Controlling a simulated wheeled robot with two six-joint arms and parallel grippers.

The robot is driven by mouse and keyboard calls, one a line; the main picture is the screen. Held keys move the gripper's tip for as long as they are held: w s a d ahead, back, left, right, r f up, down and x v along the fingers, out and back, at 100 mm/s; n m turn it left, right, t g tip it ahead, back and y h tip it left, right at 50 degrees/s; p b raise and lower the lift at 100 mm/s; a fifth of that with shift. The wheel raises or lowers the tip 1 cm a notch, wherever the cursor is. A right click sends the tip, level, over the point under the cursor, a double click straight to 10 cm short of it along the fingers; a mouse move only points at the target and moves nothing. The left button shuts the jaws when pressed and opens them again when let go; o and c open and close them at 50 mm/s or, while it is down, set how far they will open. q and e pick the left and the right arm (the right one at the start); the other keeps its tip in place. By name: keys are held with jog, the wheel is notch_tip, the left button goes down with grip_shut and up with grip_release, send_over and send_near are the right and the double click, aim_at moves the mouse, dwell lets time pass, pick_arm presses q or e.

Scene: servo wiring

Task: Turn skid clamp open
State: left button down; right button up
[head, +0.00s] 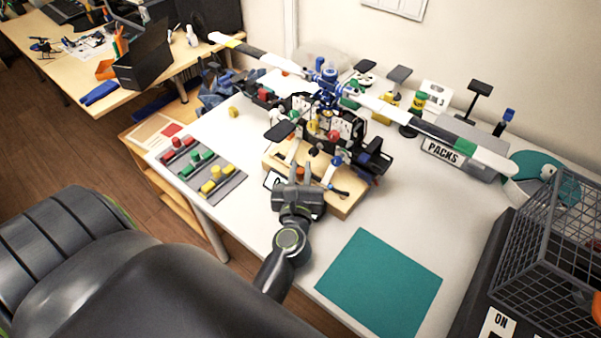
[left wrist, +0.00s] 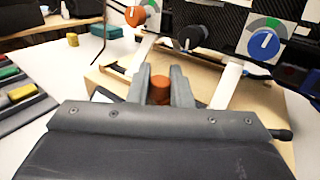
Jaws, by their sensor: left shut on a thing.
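My left gripper (head: 299,173) reaches in over the front of the wooden stand (head: 347,207) under the model helicopter (head: 326,90). In the left wrist view its fingers (left wrist: 159,80) are closed on both sides of a small brown-orange knob (left wrist: 158,90), which appears to be the skid clamp. White skid legs show to the left (left wrist: 139,55) and right (left wrist: 226,84) of the fingers. The knob's lower part is hidden by the gripper, so I cannot tell its turn angle. My right gripper is out of view.
Behind the fingers are panels with an orange knob (left wrist: 135,15), a black knob (left wrist: 188,38) and a blue knob (left wrist: 264,44). A grey tray (head: 229,190) of coloured blocks lies left. A teal mat (head: 380,283) is clear at front right, near a wire basket (head: 555,240).

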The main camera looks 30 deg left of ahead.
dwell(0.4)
pick_arm(q)
jog(key=c, duration=1.4)
grip_release()
jog(key=shift+o, duration=0.2)
